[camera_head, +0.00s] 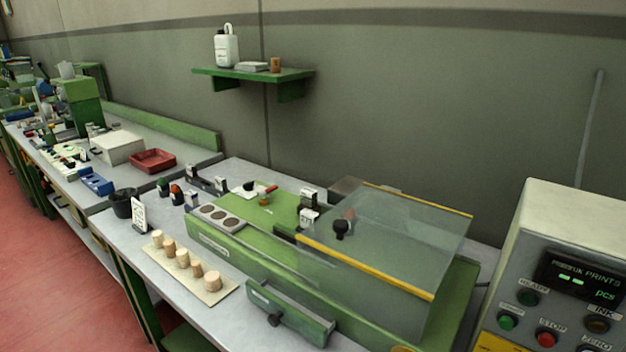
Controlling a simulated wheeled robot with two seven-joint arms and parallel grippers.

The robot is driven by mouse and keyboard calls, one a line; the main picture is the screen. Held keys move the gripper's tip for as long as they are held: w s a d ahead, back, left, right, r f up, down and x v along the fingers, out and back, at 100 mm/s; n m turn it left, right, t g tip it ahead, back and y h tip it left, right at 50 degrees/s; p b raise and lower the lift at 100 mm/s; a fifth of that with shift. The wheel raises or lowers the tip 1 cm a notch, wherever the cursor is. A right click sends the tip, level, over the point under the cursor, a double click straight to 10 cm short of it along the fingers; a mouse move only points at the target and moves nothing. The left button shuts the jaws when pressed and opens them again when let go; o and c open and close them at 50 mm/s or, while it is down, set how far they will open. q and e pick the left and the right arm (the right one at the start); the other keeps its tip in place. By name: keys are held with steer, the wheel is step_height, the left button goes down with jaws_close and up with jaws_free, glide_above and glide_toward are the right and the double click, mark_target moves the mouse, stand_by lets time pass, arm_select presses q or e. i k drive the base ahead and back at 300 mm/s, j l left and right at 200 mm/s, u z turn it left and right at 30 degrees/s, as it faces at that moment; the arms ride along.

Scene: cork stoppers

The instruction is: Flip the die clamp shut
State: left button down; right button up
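A green printing machine (250,235) stands on the grey bench, with a clear cover (390,245) edged in yellow over its right part. On its green top, toward the back left, is a small part with a red handle (271,188), next to a brownish round piece (265,201). This may be the die clamp, but it is too small to tell whether it is open or shut. A black knob (341,228) shows at the cover. Neither of my grippers is in view.
Several corks (182,258) stand on a pale board at the bench's front. A control box (560,270) stands at right. A black cup (123,203) and a red tray (153,161) are at left.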

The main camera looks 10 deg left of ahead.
mark_target(263, 194)
steer(key=i+j+z, duration=0.1)
steer(key=j+z, duration=0.35)
steer(key=j, duration=0.15)
steer(key=j+z, duration=0.45)
steer(key=j, duration=0.7)
steer(key=k+j, duration=0.15)
steer(key=j, duration=0.45)
steer(key=z, duration=0.05)
